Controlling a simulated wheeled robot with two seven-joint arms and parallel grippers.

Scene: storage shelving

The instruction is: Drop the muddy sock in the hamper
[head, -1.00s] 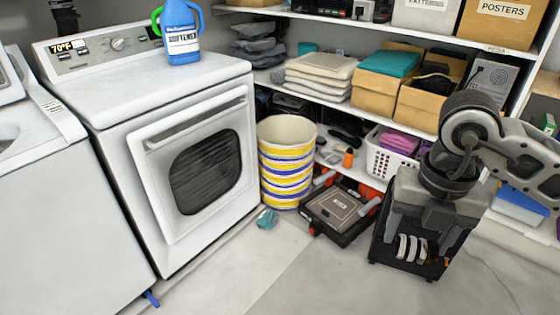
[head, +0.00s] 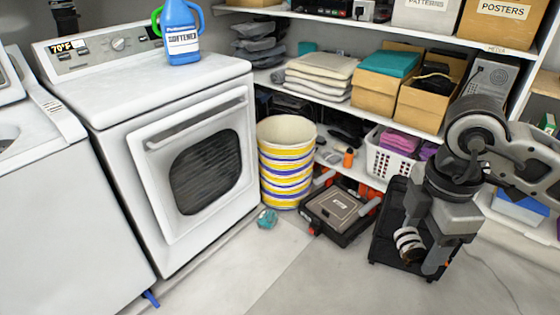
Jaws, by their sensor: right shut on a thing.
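A white item with dark bands (head: 405,240), probably the muddy sock, lies in a black open bin (head: 383,240) on the floor at the right. My right gripper (head: 424,257) points down into this bin. It is shut on the banded item, and its fingers hide part of it. A tall round basket with yellow, white and blue bands (head: 285,165), which looks like the hamper, stands beside the dryer to the left of the bin. Its open top faces up. My left gripper is not in view.
A black case with orange parts (head: 338,214) lies between the basket and the bin. A small teal item (head: 267,218) is on the floor before the basket. The white dryer (head: 150,150) and loaded shelves (head: 345,110) border the space. The front floor is clear.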

